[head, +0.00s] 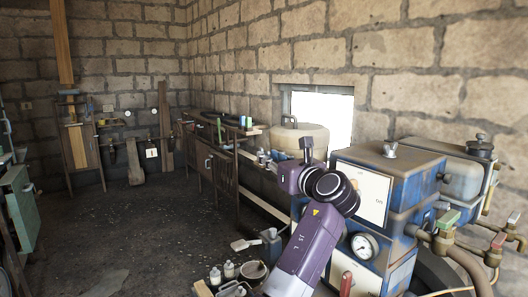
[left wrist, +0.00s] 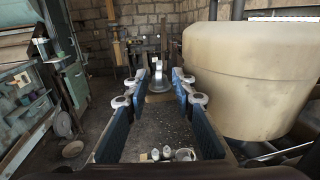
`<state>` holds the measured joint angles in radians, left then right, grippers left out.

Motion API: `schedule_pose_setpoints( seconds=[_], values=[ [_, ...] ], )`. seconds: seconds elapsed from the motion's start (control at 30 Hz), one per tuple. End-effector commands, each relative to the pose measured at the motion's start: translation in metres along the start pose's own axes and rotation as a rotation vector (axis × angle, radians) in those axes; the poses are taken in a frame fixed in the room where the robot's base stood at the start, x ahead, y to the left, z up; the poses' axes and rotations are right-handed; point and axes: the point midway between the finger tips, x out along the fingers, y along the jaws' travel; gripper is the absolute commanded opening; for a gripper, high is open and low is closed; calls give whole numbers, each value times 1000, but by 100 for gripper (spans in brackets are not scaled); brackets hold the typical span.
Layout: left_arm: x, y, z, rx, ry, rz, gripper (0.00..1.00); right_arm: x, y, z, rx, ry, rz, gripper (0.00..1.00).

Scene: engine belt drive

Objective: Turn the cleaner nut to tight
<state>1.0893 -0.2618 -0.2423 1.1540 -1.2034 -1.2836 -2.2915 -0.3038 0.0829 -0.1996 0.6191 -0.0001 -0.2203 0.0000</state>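A silver knob (head: 390,149), which looks like the cleaner nut, stands on top of the blue engine housing (head: 408,168). A light panel (head: 366,192) with small lettering is on the housing's front. My left arm rises in front of the engine, left of the knob and apart from it. In the left wrist view my left gripper (left wrist: 158,80) is open, its blue-padded fingers wide apart. A shiny metal piece (left wrist: 157,72) shows between the fingertips; I cannot tell what it is or how far off. The gripper's fingers are not clear in the head view. My right gripper is not in view.
A cream drum (head: 299,140) stands behind my left arm and fills the right of the left wrist view (left wrist: 252,80). A grey tank (head: 462,172), pipes and valves are at the right. Small bottles (head: 229,269) stand low at the front. The floor at left is clear.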

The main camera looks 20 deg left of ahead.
Motion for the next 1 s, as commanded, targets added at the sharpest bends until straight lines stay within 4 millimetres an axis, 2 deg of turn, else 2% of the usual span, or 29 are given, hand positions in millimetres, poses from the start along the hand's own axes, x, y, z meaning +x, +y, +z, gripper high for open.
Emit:
schedule_pose_setpoints(
  seconds=[0.1, 0.2, 0.57, 0.77, 1.0],
  values=[
    [18, 1, 2, 2, 0, 3, 24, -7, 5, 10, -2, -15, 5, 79],
    [28, 1, 1, 0, 0, 1, 24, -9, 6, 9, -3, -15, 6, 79],
    [34, 0, 0, -1, 0, 0, 24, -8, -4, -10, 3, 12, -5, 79],
    [34, 0, 0, -1, 0, 0, 2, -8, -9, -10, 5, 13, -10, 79],
    [34, 1, 0, -1, 0, -3, 0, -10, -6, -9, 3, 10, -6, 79]
  ],
)
